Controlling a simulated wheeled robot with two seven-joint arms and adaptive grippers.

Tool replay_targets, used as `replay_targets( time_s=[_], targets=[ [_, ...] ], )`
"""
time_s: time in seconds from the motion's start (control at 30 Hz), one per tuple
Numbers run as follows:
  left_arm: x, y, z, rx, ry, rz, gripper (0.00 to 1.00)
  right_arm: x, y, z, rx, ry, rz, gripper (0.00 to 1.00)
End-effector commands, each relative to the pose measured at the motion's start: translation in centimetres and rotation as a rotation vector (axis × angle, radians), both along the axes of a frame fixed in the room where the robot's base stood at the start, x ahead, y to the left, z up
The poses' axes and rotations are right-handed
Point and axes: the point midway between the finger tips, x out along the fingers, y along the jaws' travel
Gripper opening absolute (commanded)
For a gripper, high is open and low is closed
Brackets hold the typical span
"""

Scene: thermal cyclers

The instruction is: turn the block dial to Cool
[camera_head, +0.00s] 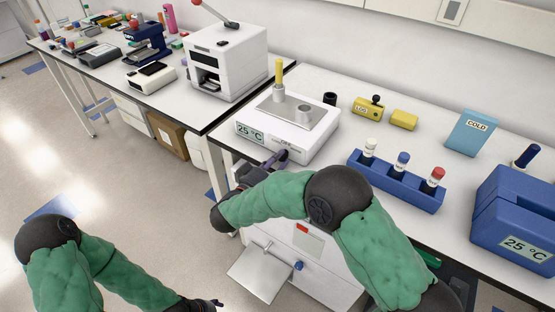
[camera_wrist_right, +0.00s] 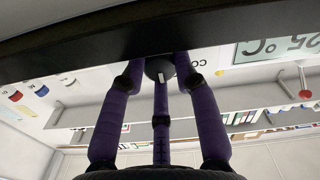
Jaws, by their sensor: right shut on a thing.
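The white thermal cycler (camera_head: 318,148) stands near the table's front edge, with a "25 °C" display (camera_head: 250,133) on its front; that display also shows in the right wrist view (camera_wrist_right: 278,50). The dark round block dial (camera_wrist_right: 160,68) has a pale mark and sits between my right gripper's purple fingers in the right wrist view. My right gripper (camera_head: 275,160) is shut on the dial at the cycler's front. The small lettering around the dial is too small to read surely. My left gripper (camera_head: 216,303) is low at the bottom edge, and its fingers are too small to judge.
A blue rack (camera_head: 398,186) with capped vials stands right of the cycler. A blue unit (camera_head: 518,215) reading "25 °C" is at far right. A light blue "COLD" box (camera_head: 471,132) and a yellow block (camera_head: 404,119) stand behind. A white machine (camera_head: 228,62) is on the left table.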

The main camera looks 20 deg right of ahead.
Motion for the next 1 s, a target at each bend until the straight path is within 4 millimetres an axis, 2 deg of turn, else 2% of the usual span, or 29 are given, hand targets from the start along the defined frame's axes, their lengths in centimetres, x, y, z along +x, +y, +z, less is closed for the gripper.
replay_targets(
  time_s=[0.03,0.27,0.7,1.0],
  targets=[
    [0.0,0.0,0.3,0.0,0.0,0.0,0.6,0.2,0.1,0.6,-0.003,-0.006,0.003,0.0],
    [0.0,0.0,2.0,0.0,0.0,0.0,0.6,0.2,0.1,0.8,-0.033,0.031,0.004,0.0],
    [0.0,0.0,8.4,0.0,0.0,0.0,0.6,0.3,0.1,1.1,-0.18,0.219,0.004,0.0],
    [0.0,0.0,11.5,0.0,0.0,0.0,0.6,0.4,0.2,0.9,-0.281,0.346,0.002,0.0]
  ],
)
